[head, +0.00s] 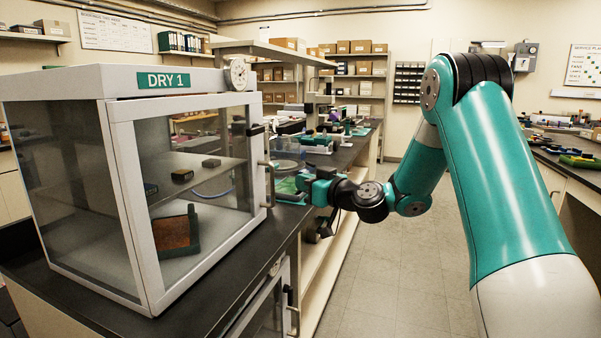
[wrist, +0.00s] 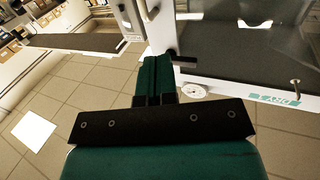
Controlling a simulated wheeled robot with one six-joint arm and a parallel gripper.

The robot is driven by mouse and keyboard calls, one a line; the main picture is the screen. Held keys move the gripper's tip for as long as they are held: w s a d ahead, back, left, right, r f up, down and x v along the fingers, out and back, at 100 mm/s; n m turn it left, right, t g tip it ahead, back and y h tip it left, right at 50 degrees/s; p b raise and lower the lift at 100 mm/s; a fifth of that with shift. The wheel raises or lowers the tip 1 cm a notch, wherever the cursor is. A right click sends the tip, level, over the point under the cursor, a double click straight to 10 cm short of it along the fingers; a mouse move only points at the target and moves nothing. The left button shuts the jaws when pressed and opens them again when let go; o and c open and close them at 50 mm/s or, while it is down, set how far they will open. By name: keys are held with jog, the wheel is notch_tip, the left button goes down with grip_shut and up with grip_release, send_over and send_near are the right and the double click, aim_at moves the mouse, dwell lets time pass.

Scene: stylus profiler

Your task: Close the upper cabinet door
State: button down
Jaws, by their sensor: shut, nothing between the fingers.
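The upper cabinet, labelled DRY 1 (head: 164,80), stands on a dark bench top at the left of the head view. Its glazed, pale-framed door (head: 122,170) looks flush or nearly flush with the front; I cannot tell whether a small gap is left. The upright door handle (head: 268,180) and a dark latch piece (head: 255,130) are at the door's right edge. My gripper (head: 303,184) is just right of the handle, shut and empty. In the wrist view its green fingers (wrist: 157,72) are together, beside the door edge; contact is unclear.
A lower cabinet with its own glass door (head: 262,310) is under the bench top. A round gauge (head: 238,73) sits at the upper cabinet's top right. A long bench with equipment (head: 345,150) runs behind my gripper. The tiled aisle floor (head: 400,270) is clear.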

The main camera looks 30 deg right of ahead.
jog(key=shift+w+a, duration=0.15)
jog(key=shift+w, duration=0.55)
jog(key=shift+w, duration=0.1)
